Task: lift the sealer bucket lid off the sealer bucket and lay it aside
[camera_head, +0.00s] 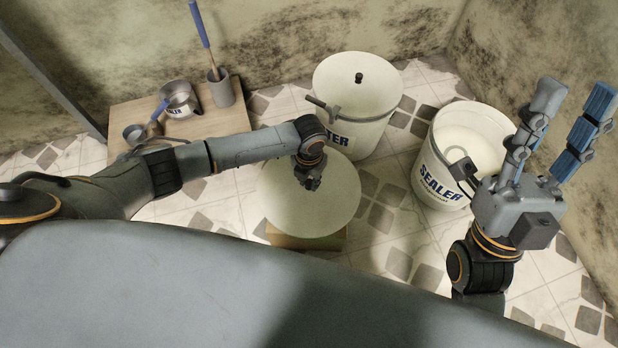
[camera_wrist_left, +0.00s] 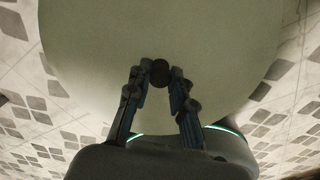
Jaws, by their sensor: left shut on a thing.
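The sealer bucket lid (camera_head: 300,212) is a round, pale disc, off the bucket and over a small wooden block (camera_head: 318,239). I cannot tell whether it touches the block. My left gripper (camera_head: 310,182) is shut on the lid's dark knob. In the left wrist view, the fingers (camera_wrist_left: 160,85) close around the knob, with the lid (camera_wrist_left: 95,45) beyond. The open sealer bucket (camera_head: 437,175) stands to the right, with pale contents visible. My right gripper (camera_head: 572,122) is open and empty, raised at the far right, in front of the bucket's right side.
A second sealer bucket (camera_head: 366,133), with its lid and black knob on, stands behind the held lid. A low wooden table (camera_head: 128,115) at the back left carries a pot (camera_head: 178,98), a grey cup (camera_head: 222,90) with a blue-handled tool, and smaller tools. Tiled floor is bare around the buckets.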

